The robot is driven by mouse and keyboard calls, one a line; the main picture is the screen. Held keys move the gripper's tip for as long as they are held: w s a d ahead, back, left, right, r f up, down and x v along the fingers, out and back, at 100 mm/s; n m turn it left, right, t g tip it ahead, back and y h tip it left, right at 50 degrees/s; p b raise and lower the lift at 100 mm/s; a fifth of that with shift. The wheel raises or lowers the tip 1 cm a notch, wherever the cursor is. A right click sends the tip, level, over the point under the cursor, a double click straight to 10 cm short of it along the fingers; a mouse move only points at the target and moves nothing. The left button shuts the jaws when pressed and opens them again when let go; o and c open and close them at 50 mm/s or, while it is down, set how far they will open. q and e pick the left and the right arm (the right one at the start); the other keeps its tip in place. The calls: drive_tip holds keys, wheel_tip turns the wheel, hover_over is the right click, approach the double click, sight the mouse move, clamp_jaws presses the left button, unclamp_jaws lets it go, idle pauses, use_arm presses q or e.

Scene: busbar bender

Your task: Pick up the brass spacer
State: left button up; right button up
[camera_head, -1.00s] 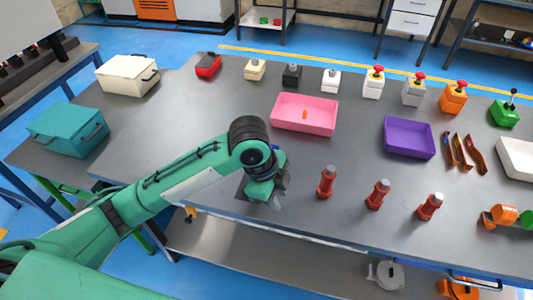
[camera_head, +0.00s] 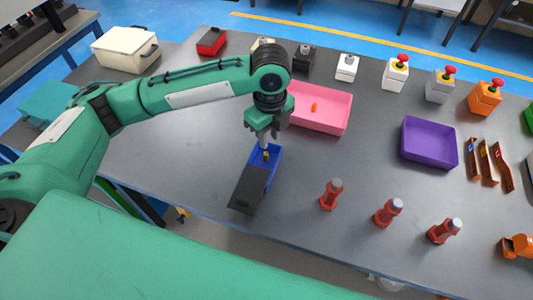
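A small brass-coloured piece (camera_head: 265,156), likely the brass spacer, shows at the far end of a blue box (camera_head: 277,158). A dark flat plate (camera_head: 247,187) covers or overlaps the near part of this box. My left gripper (camera_head: 264,144) points down directly above the brass-coloured piece. Its fingertips are close to the piece, but they are too small to tell whether they are apart or closed on it. The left arm reaches in from the left. My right gripper is not in view.
A pink tray (camera_head: 336,122) with a small orange piece (camera_head: 315,106) lies behind the gripper. A purple tray (camera_head: 429,144) is to the right. Several red posts, including one (camera_head: 331,194), stand near the front edge. Boxes with buttons line the back.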

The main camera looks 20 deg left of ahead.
sight(266, 154)
use_arm(q)
wheel_tip(266, 154, down, 3)
drive_tip(key=shift+w+r, duration=0.15)
drive_tip(key=shift+r, duration=0.05)
drive_tip(key=shift+a+f, duration=0.3)
drive_tip(key=shift+f, duration=0.65)
drive_tip(key=f, duration=0.2)
drive_tip(key=f+p, duration=0.1)
drive_tip(key=shift+w+a+f, duration=0.2)
drive_tip(key=shift+w+a, duration=0.05)
drive_tip(key=shift+a, duration=0.05)
drive_tip(key=shift+f, duration=0.2)
clamp_jaws()
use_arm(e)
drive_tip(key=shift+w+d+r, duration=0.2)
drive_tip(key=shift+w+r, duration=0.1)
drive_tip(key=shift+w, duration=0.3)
